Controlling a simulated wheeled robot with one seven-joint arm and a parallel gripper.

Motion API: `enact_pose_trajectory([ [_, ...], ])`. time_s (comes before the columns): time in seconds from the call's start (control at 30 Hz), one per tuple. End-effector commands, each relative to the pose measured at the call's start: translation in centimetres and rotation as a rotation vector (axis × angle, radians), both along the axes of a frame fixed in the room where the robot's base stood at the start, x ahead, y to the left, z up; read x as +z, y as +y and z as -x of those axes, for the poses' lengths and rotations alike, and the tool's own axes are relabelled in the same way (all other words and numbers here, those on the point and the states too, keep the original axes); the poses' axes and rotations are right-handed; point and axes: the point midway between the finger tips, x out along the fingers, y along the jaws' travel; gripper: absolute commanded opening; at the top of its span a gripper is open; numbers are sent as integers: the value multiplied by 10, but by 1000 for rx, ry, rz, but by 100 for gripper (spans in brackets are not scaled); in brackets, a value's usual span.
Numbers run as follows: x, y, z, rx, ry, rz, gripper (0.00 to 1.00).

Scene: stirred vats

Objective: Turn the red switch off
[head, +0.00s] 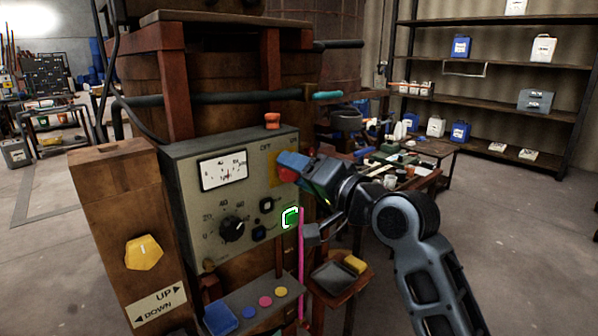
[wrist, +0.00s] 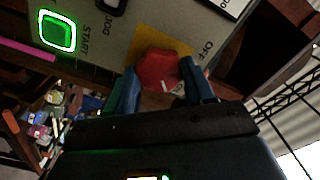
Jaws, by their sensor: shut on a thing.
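The red switch (wrist: 157,68) is a faceted knob on a yellow plate of the grey control panel. An OFF label shows at its upper right in the wrist view, and a small white mark shows near the knob's lower edge. In the head view only part of the red switch (head: 288,175) shows beside my blue finger. My gripper (wrist: 160,84) has its two blue fingers on either side of the knob and is shut on it. In the head view, my gripper (head: 293,167) reaches the panel from the right.
The panel (head: 180,165) also carries a lit green START button (head: 290,217), a dial gauge (head: 223,171), a black knob (head: 232,229) and a red-orange button on top (head: 272,120). A magenta rod (head: 301,265) stands close below my gripper. A cluttered table (head: 425,180) stands behind my arm.

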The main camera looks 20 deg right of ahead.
Motion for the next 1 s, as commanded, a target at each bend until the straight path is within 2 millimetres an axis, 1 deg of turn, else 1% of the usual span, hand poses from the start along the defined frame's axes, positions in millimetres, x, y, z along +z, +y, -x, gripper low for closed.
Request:
enact_pose_trajectory([
  [0.2,-2,0,0,-1,-8,27,22],
  [0.37,-3,1,0,1,-31,95,22],
  [0.57,-4,1,0,2,-79,240,22],
  [1.0,-4,1,0,1,-207,638,22],
])
